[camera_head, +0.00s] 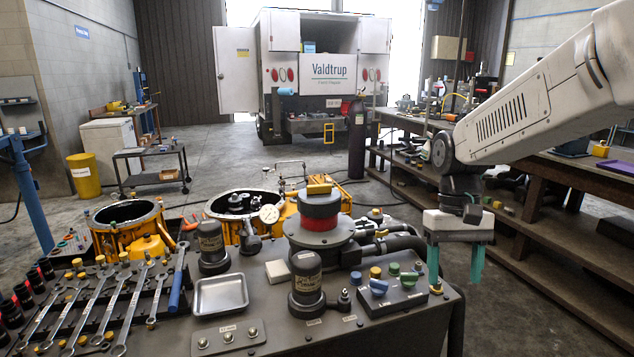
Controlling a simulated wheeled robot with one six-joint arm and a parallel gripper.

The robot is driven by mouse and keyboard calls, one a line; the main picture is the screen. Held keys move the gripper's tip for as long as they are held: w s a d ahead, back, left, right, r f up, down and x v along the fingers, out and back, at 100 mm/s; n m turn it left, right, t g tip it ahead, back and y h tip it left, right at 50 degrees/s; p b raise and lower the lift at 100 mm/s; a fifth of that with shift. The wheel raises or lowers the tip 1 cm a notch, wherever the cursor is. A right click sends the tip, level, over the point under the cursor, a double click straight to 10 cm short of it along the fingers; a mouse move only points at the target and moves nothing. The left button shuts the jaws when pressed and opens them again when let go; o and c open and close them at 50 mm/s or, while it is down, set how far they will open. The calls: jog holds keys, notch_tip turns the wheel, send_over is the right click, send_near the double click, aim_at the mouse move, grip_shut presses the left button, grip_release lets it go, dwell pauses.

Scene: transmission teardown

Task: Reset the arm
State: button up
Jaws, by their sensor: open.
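My gripper (456,262) hangs at the right of the view, pointing down at the end of my white arm. Its two teal fingers are apart with nothing between them. It is over the right edge of the dark worktable (430,322), beside a small control box with coloured knobs. No other view shows it, so its exact height above the table is hard to tell.
Wrenches (98,305), a metal tray (220,295), dark cylinders (307,280) and a red-banded stack (320,210) crowd the table. Orange housings (128,228) stand behind it. A long workbench (535,185) runs along the right. Open floor lies toward the truck (320,75).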

jog(key=s+r+t, duration=0.1)
jog(key=s+t, duration=0.1)
jog(key=s, duration=0.9)
jog(key=s+d+r+t, duration=0.1)
jog(key=s+r+t, duration=0.1)
jog(key=s, duration=0.9)
jog(key=shift+d+t, duration=0.3)
